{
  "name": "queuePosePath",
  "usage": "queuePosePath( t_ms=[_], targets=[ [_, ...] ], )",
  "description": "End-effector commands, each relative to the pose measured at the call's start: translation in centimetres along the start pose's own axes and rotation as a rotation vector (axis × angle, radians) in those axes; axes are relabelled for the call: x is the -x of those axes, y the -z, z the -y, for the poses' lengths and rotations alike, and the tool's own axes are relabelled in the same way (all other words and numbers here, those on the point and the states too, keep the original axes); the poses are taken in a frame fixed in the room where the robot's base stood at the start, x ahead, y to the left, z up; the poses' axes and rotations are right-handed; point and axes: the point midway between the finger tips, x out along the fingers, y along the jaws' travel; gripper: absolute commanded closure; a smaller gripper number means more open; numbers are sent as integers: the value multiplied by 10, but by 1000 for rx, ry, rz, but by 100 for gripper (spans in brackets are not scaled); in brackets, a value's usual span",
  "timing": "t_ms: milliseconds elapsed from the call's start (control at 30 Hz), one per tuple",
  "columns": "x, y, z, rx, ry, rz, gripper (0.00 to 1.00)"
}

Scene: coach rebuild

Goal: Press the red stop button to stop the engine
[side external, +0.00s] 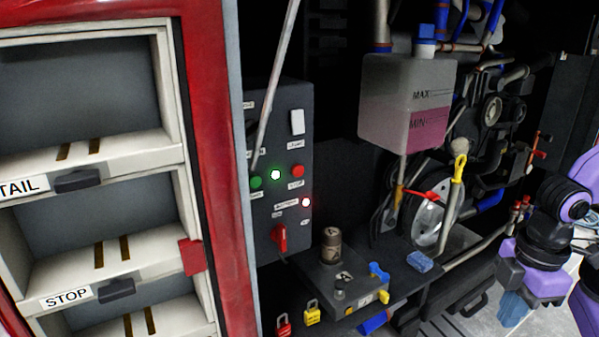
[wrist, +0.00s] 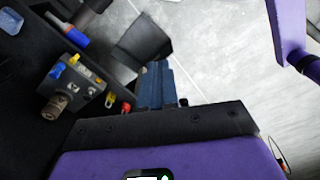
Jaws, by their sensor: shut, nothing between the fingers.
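The dark control box (side external: 283,130) stands in the side external view, left of centre. A red rotary handle (side external: 280,238) is lower down. My gripper (side external: 513,308) is at the far right, well away from the box and pointing down. Its blue fingers are together and empty; they show in the wrist view (wrist: 160,82). The stop button is not visible in the wrist view.
A grey floor (wrist: 220,45) lies beneath.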

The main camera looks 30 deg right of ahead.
Motion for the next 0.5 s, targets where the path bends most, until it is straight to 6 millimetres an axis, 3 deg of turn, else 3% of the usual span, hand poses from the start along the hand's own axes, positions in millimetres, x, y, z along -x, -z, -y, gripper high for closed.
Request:
queuePosePath(
  t_ms=[267,500],
  targets=[
    [1,10,-7,-15,-8,-21,100],
    [6,48,-34,-72,-44,-105,100]
  ],
)
